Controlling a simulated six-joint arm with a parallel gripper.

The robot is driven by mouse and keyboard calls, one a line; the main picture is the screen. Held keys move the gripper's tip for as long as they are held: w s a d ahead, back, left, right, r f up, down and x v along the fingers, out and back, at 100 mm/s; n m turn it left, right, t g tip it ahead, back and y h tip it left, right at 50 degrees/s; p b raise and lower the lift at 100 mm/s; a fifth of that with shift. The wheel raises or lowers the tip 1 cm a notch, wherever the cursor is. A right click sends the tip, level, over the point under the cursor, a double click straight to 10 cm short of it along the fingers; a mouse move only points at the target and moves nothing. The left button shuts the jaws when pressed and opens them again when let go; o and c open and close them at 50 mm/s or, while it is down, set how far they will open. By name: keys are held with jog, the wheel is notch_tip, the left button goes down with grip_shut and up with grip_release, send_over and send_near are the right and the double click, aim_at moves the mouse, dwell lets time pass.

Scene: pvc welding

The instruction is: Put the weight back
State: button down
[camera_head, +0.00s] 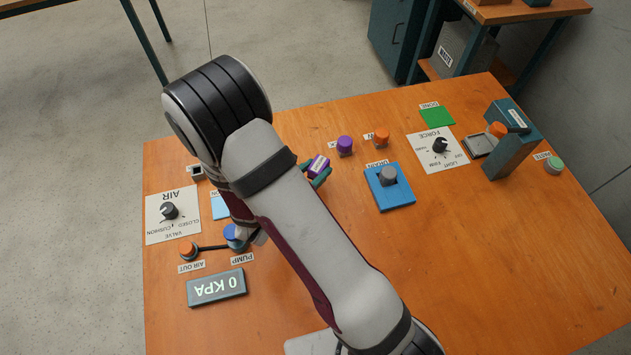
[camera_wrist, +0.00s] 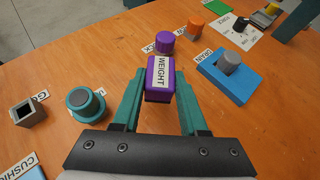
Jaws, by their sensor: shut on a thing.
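The weight is a purple block with a white WEIGHT label (camera_wrist: 157,92). In the head view the weight (camera_head: 318,165) shows just right of my arm, near the middle of the table. My gripper (camera_wrist: 160,95) is shut on it, with a teal finger on each side; the gripper (camera_head: 315,172) is partly hidden by my arm in the head view. I cannot tell whether the weight touches the table. A purple round piece (camera_wrist: 159,43) stands just beyond it, at a label partly covered in the wrist view.
A blue block with a grey cylinder (camera_head: 389,176) stands to the right. An orange-topped piece (camera_head: 381,137) is behind. A teal round piece (camera_wrist: 86,102) and a grey square holder (camera_wrist: 27,112) stand left in the wrist view. The front right table is clear.

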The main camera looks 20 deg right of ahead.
notch_tip(320, 180, down, 5)
jog(key=shift+f, duration=0.15)
jog(key=shift+c, duration=2.2)
grip_release()
jog(key=shift+f, duration=0.1)
